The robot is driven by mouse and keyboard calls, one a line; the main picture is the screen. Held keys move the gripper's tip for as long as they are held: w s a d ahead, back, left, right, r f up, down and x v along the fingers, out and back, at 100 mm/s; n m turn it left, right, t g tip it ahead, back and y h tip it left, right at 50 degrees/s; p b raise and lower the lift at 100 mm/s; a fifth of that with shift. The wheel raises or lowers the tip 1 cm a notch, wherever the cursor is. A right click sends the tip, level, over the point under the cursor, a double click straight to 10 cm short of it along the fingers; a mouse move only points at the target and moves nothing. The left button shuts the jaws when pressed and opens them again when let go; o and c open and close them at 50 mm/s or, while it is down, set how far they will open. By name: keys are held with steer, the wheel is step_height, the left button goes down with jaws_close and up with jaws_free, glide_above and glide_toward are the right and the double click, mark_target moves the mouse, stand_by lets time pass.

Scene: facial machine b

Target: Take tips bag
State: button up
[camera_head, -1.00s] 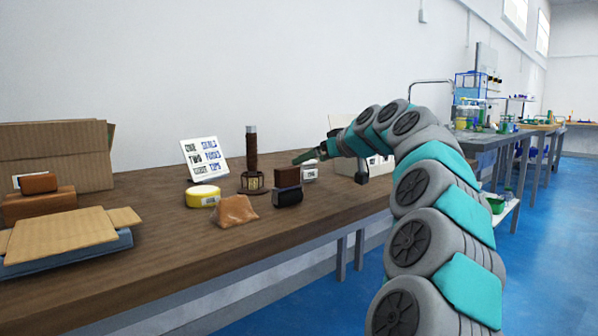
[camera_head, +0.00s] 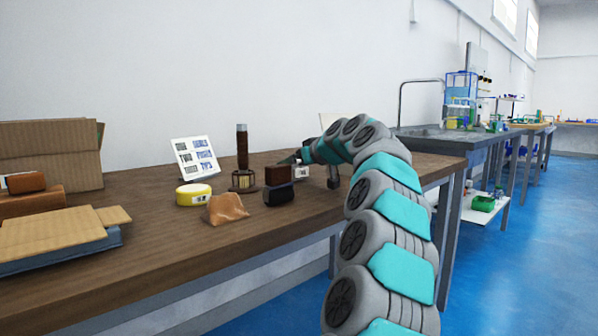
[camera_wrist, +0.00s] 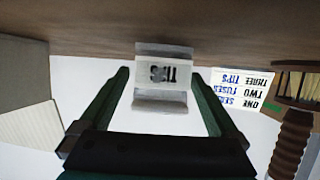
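The tips bag (camera_wrist: 165,74) is a small pale packet with dark "TIPS" lettering, upside down in the wrist view. In the head view it is the small white item (camera_head: 301,173) on the wooden table, partly hidden by my arm. My gripper (camera_wrist: 160,80) is open, with one dark green finger on each side of the bag in the wrist view. Gaps show on both sides, and I cannot tell how deep the bag sits between the fingers. In the head view my gripper (camera_head: 290,160) is just above and beside the bag.
Cardboard boxes (camera_head: 50,155) fill the table's left end.

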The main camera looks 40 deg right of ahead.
steer(key=c, duration=1.4)
steer(key=shift+r, duration=0.15)
steer(key=shift+r+p, duration=0.5)
steer(key=shift+r, duration=1.2)
steer(key=shift+s+a, duration=0.1)
steer(key=shift+s, duration=0.65)
steer(key=s, duration=0.4)
steer(key=s+a+r, duration=0.1)
steer(key=s, duration=0.4)
steer(key=s+a, duration=0.1)
steer(key=s, duration=0.3)
steer(key=shift+s+a+r, duration=0.2)
steer(key=shift+s+a, duration=0.05)
steer(key=shift+s, duration=0.15)
steer(key=shift+s+r, duration=0.15)
steer(key=shift+s, duration=0.1)
steer(key=shift+r+p, duration=0.5)
steer(key=shift+r, duration=0.85)
